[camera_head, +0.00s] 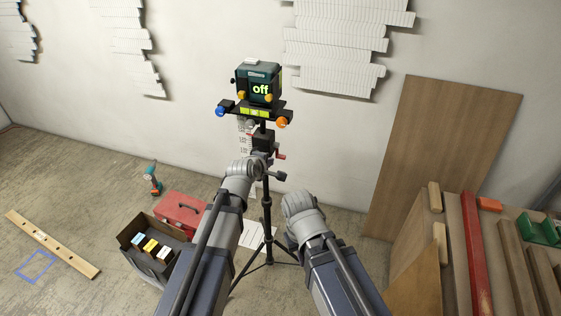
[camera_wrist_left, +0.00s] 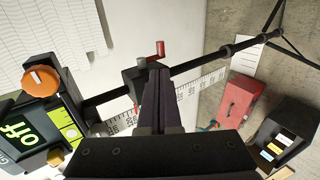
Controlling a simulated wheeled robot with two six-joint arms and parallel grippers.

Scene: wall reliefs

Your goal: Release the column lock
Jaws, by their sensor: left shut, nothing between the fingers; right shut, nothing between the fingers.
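A black tripod with a teal instrument (camera_head: 258,85) on top stands near the wall. On the column is a dark housing (camera_head: 263,140) with a red crank handle (camera_head: 280,156); the handle also shows in the left wrist view (camera_wrist_left: 155,50). I cannot tell which part is the column lock. My left gripper (camera_head: 258,164) is shut and empty close to the housing; its fingers (camera_wrist_left: 158,85) overlap it in the wrist view, contact unclear. My right gripper (camera_head: 299,200) is shut, lower right of the column.
A printed scale (camera_wrist_left: 200,85) lies along the column. A dark open box (camera_head: 150,245), red toolbox (camera_head: 181,213), drill (camera_head: 152,180) and wooden level (camera_head: 50,245) are on the floor at left. A wood panel (camera_head: 440,150) and a bench with timber (camera_head: 455,260) stand at right.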

